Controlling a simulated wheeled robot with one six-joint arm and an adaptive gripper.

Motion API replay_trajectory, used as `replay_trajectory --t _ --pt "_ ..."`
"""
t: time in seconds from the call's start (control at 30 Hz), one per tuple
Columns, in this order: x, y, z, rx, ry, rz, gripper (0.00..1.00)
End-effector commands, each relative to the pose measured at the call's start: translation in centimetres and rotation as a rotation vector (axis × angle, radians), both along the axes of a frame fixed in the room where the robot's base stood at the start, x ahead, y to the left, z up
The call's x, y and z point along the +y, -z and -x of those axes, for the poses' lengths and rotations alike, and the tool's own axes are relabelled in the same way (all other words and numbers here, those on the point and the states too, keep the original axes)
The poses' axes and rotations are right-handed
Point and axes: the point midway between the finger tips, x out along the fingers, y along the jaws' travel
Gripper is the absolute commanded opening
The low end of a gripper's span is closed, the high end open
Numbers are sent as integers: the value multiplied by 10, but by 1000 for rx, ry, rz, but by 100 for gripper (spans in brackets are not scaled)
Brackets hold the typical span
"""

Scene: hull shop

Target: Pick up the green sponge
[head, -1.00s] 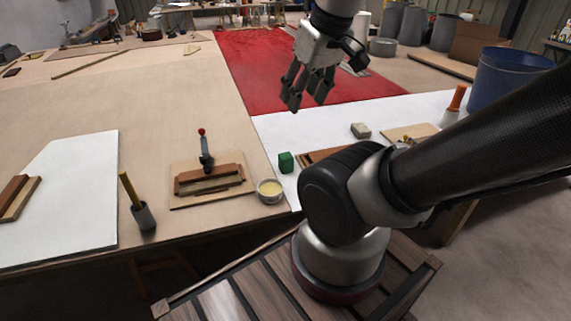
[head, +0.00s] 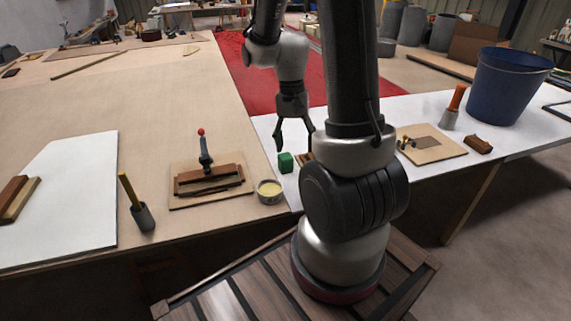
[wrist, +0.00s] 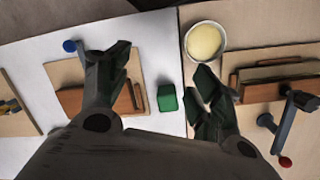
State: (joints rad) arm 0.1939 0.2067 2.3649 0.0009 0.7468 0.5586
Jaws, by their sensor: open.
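The green sponge (head: 285,163) is a small block standing on the white sheet near the table's front edge, beside the round bowl. In the wrist view the sponge (wrist: 167,98) shows between the two spread fingers, closer to the right one. My gripper (head: 294,138) points down with its fingers apart, above and near the sponge in the head view. It also shows open and empty in the wrist view (wrist: 162,68). I cannot tell its exact height over the sponge, and no touch shows.
A bowl of pale yellow stuff (head: 269,190) stands just left of the sponge. A board with wooden blocks and a red-knobbed clamp (head: 205,160) lies farther left. Wooden pieces lie on a board (wrist: 130,97) close by, partly behind my arm in the head view. A blue bucket (head: 506,88) stands at right.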

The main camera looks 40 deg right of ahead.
Motion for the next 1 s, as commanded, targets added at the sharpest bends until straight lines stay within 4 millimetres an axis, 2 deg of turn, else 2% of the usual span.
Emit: replay_trajectory --t 0.03,0.1,0.2,0.33,0.5,0.67,1.0 --pt "-5 19 -8 18 101 14 64" --pt "-11 42 -21 21 269 43 64" --pt "-17 62 -42 -8 501 83 64" --pt "-23 63 -71 -88 760 110 64" --pt "-26 62 -85 -138 1002 120 64" --pt "-26 70 -86 -136 1079 126 64" --pt "-29 117 -84 -133 1079 127 64"
